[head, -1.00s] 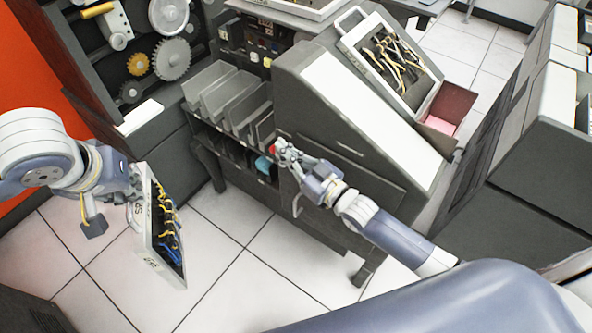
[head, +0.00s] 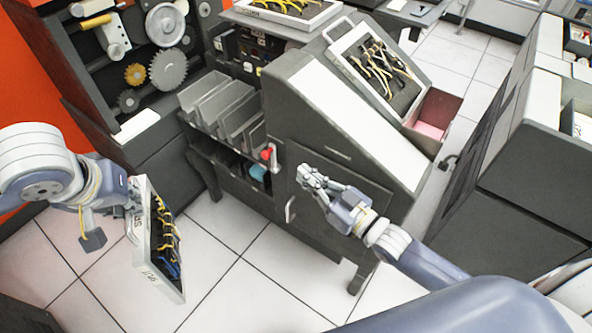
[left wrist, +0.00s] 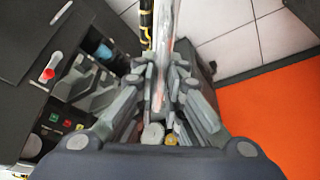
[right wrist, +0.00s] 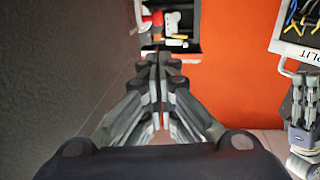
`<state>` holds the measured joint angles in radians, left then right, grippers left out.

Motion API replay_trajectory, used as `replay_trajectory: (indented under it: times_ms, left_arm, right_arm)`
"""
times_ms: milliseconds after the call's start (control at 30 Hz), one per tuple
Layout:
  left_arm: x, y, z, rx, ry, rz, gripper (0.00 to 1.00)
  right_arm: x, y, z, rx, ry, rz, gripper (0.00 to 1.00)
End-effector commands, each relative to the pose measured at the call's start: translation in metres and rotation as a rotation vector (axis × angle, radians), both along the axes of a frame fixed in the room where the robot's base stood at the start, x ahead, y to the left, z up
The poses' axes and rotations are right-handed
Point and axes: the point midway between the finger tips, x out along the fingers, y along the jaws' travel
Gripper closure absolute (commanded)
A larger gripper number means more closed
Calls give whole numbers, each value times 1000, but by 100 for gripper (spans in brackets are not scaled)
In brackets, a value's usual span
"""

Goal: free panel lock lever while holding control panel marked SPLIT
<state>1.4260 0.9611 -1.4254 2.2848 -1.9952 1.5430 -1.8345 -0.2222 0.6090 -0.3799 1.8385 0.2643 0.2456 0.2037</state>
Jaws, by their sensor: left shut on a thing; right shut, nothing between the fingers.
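The control panel (head: 163,240), a white-framed board with yellow and blue wires, hangs tilted from my left gripper (head: 133,195), which is shut on its edge. In the right wrist view the panel (right wrist: 298,30) reads SPLIT on its frame. In the left wrist view the panel (left wrist: 163,50) shows edge-on between the fingers. The lock lever, with a red knob (head: 267,154), sits on the grey machine's front left edge. It shows in the left wrist view (left wrist: 47,75) and beyond my right fingertips (right wrist: 152,20). My right gripper (head: 308,178) is shut, empty, and apart from the lever, to its right.
The grey machine (head: 345,205) has card slots (head: 225,103) left of the lever. Another wired panel (head: 378,65) lies on its sloped top. A gear-covered cabinet (head: 120,110) stands at the left. Open tiled floor (head: 235,280) lies in front.

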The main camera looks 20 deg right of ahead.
Motion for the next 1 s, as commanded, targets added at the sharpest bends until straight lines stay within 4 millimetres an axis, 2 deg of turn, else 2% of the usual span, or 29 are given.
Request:
replay_trajectory:
  times_ms: [100,300,1000]
  left_arm:
    - [2,0,2,-2,-11,0,100]
    - [2,0,0,-2,-11,0,100]
    - [2,0,0,-2,-11,0,100]
  right_arm:
    - [-11,-6,1,0,1,0,100]
    - [-21,-12,5,0,-1,1,100]
    - [-23,-13,5,0,0,0,100]
